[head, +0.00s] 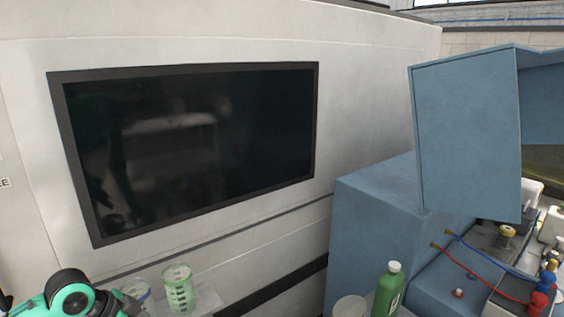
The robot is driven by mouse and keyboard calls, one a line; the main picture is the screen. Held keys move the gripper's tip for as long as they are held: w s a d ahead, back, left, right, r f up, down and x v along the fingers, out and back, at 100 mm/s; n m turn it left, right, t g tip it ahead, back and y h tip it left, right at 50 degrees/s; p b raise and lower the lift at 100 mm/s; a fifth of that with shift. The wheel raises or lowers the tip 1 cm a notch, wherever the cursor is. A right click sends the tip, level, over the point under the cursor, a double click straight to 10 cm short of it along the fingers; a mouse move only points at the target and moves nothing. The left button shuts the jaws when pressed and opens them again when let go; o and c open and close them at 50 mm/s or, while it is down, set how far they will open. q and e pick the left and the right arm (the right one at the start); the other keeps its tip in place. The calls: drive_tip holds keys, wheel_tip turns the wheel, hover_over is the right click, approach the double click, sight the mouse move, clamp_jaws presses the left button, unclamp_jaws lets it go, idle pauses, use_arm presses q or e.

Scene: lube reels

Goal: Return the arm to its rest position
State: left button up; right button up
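A green and black part of my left arm (72,297) shows at the bottom left corner of the head view. It is cut off by the lower edge, and its gripper fingers are not visible. It is near a clear cup with green markings (179,288), with a small gap in the picture between them. My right arm and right gripper do not show in this view.
A dark screen (195,145) is set in a white wall. A blue cabinet (465,140) fills the right side. A green bottle (388,290) and a pale round container (350,306) stand at the bottom. Red and blue hoses (490,262) run at the lower right.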

use_arm(q)
drive_tip(key=s+d+f+n, duration=0.2)
drive_tip(key=s+d+f, duration=0.8)
drive_tip(key=s+f, duration=0.2)
drive_tip(key=s+a+f+n+y, duration=0.2)
drive_tip(key=s+n, duration=0.1)
drive_tip(key=s, duration=0.4)
drive_tip(key=s+a+f+n+y, duration=0.1)
drive_tip(key=s+f+n+y, duration=0.1)
drive_tip(key=s+n, duration=0.35)
wheel_tip(320, 180, down, 30)
drive_tip(key=s+m+g, duration=0.1)
drive_tip(key=s+m, duration=0.1)
drive_tip(key=s+a+f, duration=0.2)
drive_tip(key=s+f, duration=0.7)
drive_tip(key=f, duration=0.1)
drive_tip(key=s+a+f+g, duration=0.1)
drive_tip(key=s+f, duration=0.9)
drive_tip(key=shift+a+f+g+y, duration=0.3)
drive_tip(key=shift+a+f+y, duration=0.1)
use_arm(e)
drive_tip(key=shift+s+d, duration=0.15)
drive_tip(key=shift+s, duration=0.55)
